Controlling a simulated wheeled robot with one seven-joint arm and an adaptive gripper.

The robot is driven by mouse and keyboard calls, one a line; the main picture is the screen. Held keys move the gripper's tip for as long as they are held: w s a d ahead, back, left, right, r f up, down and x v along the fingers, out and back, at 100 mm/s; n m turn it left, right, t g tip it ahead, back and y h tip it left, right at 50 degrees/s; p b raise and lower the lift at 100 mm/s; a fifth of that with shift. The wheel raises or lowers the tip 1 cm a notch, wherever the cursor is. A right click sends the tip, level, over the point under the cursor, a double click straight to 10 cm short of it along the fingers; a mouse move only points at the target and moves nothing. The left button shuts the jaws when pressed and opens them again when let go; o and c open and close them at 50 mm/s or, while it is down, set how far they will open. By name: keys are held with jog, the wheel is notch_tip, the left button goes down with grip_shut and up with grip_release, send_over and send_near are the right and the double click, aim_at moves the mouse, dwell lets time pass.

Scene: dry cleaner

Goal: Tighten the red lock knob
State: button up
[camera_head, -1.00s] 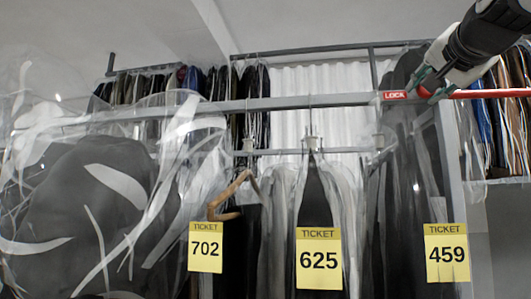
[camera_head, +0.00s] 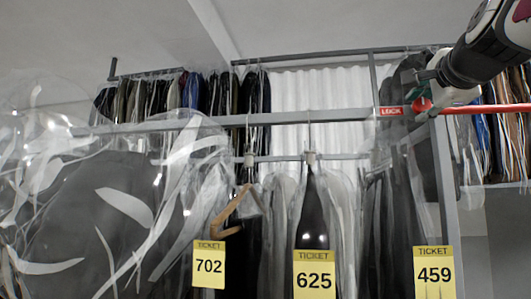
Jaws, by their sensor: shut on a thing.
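The red lock knob (camera_head: 421,105) sits at the right end of the grey rail, just right of the red LOCK label (camera_head: 391,111). A red bar (camera_head: 490,109) runs from beside the knob to the right edge. My gripper (camera_head: 428,95) comes in from the upper right and is shut on the knob. Its fingers and body hide part of the knob.
The grey rail (camera_head: 300,117) crosses the view. A large clear-bagged garment (camera_head: 80,210) fills the left. A grey post (camera_head: 446,190) stands under the knob.

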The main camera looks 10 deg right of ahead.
dwell(0.5)
jog(key=o, duration=1.1)
jog(key=v, duration=1.2)
